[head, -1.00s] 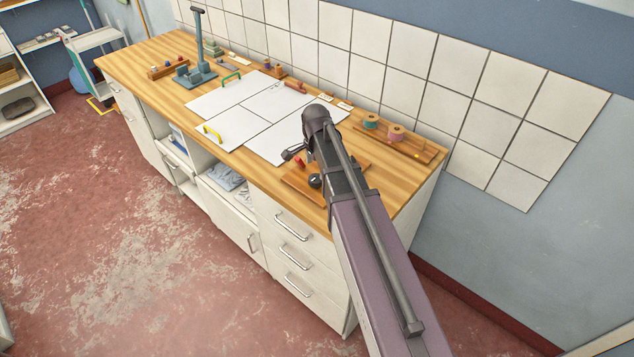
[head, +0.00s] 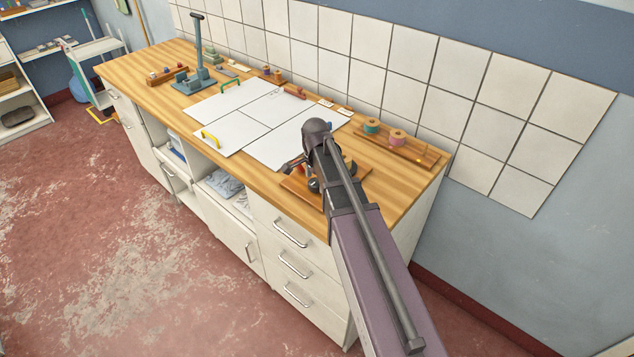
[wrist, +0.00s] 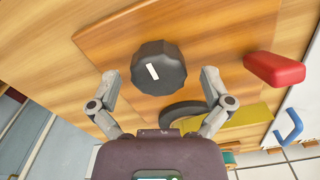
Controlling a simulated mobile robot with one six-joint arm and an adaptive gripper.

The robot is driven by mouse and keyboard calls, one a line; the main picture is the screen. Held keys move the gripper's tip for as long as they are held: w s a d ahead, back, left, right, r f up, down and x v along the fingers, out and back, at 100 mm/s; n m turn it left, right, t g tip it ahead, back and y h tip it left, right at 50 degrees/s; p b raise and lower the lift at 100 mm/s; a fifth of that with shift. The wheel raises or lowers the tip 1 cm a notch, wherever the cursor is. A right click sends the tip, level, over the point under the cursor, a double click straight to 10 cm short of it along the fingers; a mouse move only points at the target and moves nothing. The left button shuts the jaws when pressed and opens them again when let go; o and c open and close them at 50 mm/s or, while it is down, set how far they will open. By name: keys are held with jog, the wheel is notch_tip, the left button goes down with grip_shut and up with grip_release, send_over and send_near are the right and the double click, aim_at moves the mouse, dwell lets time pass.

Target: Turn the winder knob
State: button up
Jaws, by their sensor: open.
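The winder knob (wrist: 158,68) is a black, many-sided knob with a white mark on its face, on a wooden board (wrist: 215,25) in the wrist view. My gripper (wrist: 159,80) is open, with one finger on each side of the knob's lower part and gaps visible between fingers and knob. I cannot tell how far above the board the fingertips are. In the head view, my arm partly covers the board (head: 296,186) and the knob (head: 314,185) at the counter's front edge. My gripper (head: 293,166) is mostly hidden there.
A red block (wrist: 275,69), a dark curved part (wrist: 183,113) and a yellow-green piece (wrist: 245,118) are close to the right finger. White sheets (head: 240,125) cover the counter's middle. Spools on a wooden rack (head: 400,150) stand behind my arm.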

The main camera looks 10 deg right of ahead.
jog(key=c, duration=1.1)
jog(key=shift+d, duration=0.15)
jog(key=shift+c, duration=0.2)
jog(key=shift+n, duration=0.3)
